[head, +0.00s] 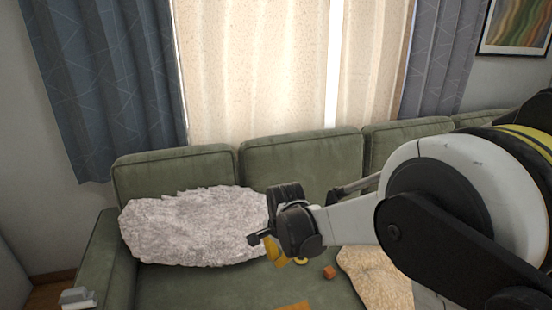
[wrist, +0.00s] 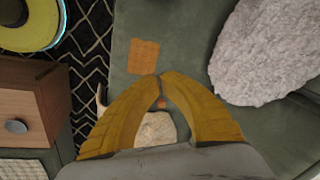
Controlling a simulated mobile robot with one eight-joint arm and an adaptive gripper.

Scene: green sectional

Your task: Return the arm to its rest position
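My arm reaches in from the right of the head view, out over the green sofa (head: 215,288). My gripper (head: 277,254) is at the arm's end, in front of the grey-white fluffy cushion. In the wrist view my gripper's two yellow fingers (wrist: 159,77) curve together and their tips meet. Nothing shows held between the tips. A small orange cube (head: 329,272) lies on the seat to the right of the gripper. It also shows through the gap between the fingers in the wrist view (wrist: 161,103).
The fluffy cushion (head: 190,226) leans on the sofa back. A beige cushion (head: 377,278) lies right of the cube, partly behind my arm. A flat orange square (wrist: 144,56) lies on the seat. A wooden drawer unit (wrist: 30,104) stands by the patterned rug (wrist: 92,40).

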